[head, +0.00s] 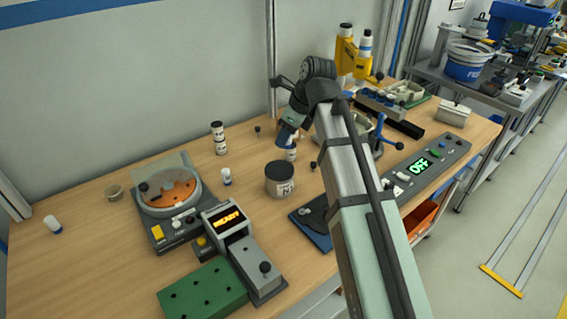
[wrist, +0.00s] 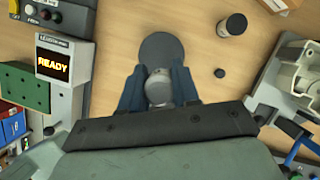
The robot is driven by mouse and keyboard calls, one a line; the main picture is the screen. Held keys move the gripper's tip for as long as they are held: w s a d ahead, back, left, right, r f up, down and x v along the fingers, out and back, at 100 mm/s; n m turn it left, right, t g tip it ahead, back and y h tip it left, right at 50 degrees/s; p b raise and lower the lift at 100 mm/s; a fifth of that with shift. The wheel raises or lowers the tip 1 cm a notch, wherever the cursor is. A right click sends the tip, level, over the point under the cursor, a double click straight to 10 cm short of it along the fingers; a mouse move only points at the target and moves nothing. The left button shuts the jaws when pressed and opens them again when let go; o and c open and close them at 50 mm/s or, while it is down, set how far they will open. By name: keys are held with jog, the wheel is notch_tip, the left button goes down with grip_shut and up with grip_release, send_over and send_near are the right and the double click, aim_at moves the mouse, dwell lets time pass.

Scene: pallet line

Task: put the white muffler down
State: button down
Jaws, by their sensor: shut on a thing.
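My gripper (head: 289,142) is shut on the white muffler (head: 291,154), above the table in the middle of the head view. In the wrist view the blue fingers of my gripper (wrist: 158,88) stand on both sides of the muffler (wrist: 158,84), which looks pale grey, with a rounded end towards the camera. The fingers hide its sides, and its lower end is hard to make out. A dark round canister (head: 280,183) stands close by in the head view. In the wrist view a dark disc (wrist: 162,48) shows just beyond the muffler.
A READY display unit (head: 226,220) and green block (head: 203,290) stand at the front. A dish device (head: 171,195) is at left. A control panel (head: 430,165) is at right. Bare wood (head: 110,235) lies at left.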

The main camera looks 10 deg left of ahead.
aim_at(281, 168)
jog(key=shift+f, duration=4.25)
jog(key=shift+f, duration=0.1)
jog(key=c, duration=0.8)
grip_release()
jog(key=v, duration=1.2)
